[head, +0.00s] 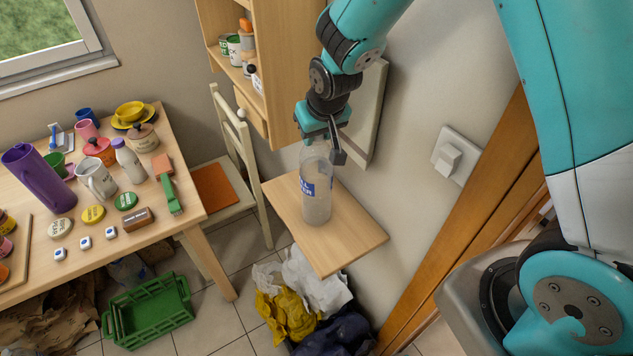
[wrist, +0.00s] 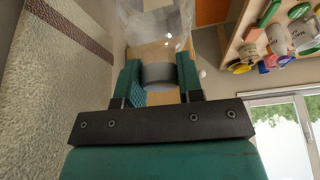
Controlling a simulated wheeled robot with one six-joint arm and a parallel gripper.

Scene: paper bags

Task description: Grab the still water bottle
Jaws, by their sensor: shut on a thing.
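The still water bottle (head: 317,189) is clear with a blue and white label. It stands upright on, or just above, a small wooden wall shelf (head: 347,239); I cannot tell whether its base touches. My gripper (head: 325,147) comes from above and is shut on the bottle's top. In the head view the cap is hidden by the gripper.
A wooden table (head: 188,212) at left holds a purple vase (head: 38,174), mugs, pots and tins. A chair (head: 238,184) and a wooden cabinet (head: 282,75) stand behind the shelf. A green crate (head: 148,312) and crumpled bags (head: 303,283) lie on the floor.

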